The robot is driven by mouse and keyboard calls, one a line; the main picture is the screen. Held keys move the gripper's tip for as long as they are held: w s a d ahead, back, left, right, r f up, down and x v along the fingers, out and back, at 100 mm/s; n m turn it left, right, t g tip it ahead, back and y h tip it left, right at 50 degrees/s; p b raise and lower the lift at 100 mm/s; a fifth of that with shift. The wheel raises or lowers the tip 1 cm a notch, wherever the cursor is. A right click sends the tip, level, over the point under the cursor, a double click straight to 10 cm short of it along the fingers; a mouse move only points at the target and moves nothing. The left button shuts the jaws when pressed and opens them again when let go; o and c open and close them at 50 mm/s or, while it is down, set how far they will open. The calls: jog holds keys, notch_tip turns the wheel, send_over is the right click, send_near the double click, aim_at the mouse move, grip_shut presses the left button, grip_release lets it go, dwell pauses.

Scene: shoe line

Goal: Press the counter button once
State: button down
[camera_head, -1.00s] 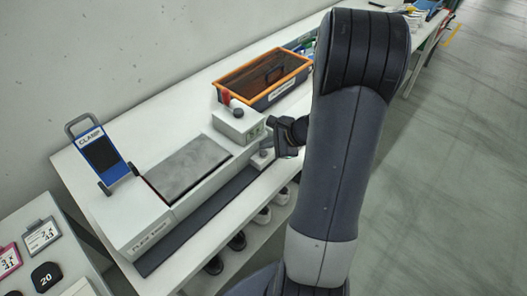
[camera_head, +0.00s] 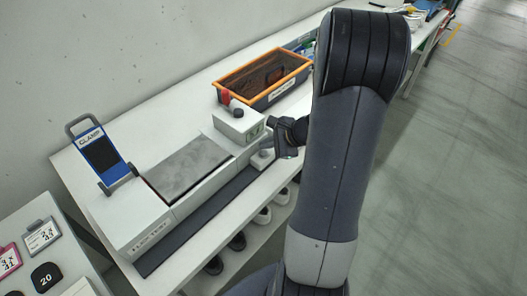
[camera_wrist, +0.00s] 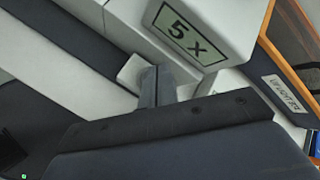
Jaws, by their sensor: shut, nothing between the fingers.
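The counter is a small white box (camera_head: 258,161) on the bench, just in front of the larger white unit. A grey part, apparently its button, shows at its top beside my gripper. In the wrist view, a corner of the small white box (camera_wrist: 131,72) shows just left of my fingers. My gripper (camera_wrist: 157,80) is shut and empty, with its fingertips at or very close to this box. They hide the button there, and I cannot tell whether they touch it. My gripper (camera_head: 274,149) also shows in the head view, partly hidden by my arm.
A white unit (camera_head: 232,127) with a dark knob stands behind; its display (camera_wrist: 188,34) reads "5 X". An orange-rimmed crate (camera_head: 306,67) stands beyond. Shoes stand on the shelf below.

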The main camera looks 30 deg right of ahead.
aim_at(267, 155)
jog(key=shift+f, duration=0.15)
dwell(0.3)
jog(key=shift+f+b, duration=0.3)
jog(key=shift+b, duration=0.3)
jog(key=shift+f+b, duration=0.5)
jog(key=shift+b, duration=0.05)
dwell(0.5)
jog(key=shift+r, duration=0.15)
jog(key=shift+r+p, duration=0.65)
jog(key=shift+r, duration=0.1)
jog(key=shift+r+p, duration=1.85)
jog(key=shift+r, duration=0.7)
